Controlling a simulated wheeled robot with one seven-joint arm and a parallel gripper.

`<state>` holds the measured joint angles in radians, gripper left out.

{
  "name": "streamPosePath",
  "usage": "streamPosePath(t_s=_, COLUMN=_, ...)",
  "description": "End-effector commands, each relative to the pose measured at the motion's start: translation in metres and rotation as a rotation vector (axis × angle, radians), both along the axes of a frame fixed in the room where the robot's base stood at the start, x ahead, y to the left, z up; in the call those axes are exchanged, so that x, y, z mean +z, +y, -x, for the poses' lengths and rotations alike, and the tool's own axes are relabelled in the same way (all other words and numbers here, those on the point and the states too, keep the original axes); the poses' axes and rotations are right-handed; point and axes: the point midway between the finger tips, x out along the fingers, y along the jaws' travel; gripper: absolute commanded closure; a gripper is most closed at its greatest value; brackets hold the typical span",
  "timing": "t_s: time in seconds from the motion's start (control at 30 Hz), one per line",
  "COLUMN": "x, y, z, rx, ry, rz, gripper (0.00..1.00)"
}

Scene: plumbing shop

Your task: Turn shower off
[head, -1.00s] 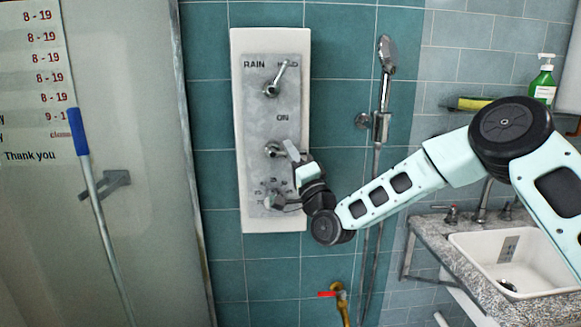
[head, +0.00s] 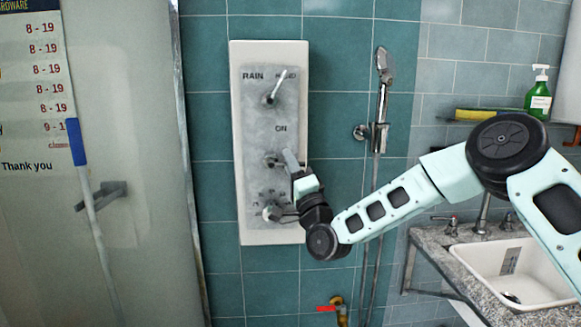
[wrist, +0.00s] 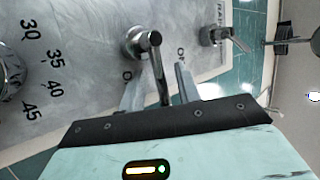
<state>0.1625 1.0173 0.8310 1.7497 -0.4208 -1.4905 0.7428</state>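The shower panel (head: 262,215) is a grey plate on a white backing on the teal wall. Its middle lever (wrist: 149,44) is chrome, with the label "ON" above it in the head view. In the wrist view the lever points toward my gripper (wrist: 158,72) and lies between its two grey fingers. The fingers are open, one on each side of the lever; a gap shows to each, and contact is not clear. In the head view my gripper (head: 289,160) covers much of this lever.
A sink (head: 515,270) and green soap bottle (head: 538,100) are farther right; a glass panel is at left.

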Motion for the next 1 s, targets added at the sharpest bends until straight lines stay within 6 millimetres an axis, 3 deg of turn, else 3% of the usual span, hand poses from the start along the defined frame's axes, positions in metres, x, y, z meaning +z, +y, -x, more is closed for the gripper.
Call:
streamPosePath(t_s=0.27, x=-0.015, y=-0.007, z=0.016, rx=0.003, ry=0.001, rz=0.001, gripper=0.67)
streamPosePath(t_s=0.7, x=-0.075, y=-0.042, z=0.091, rx=0.001, ry=0.003, rz=0.001, gripper=0.67)
streamPosePath(t_s=1.0, x=-0.099, y=-0.057, z=0.124, rx=0.0, ry=0.001, rz=0.0, gripper=0.67)
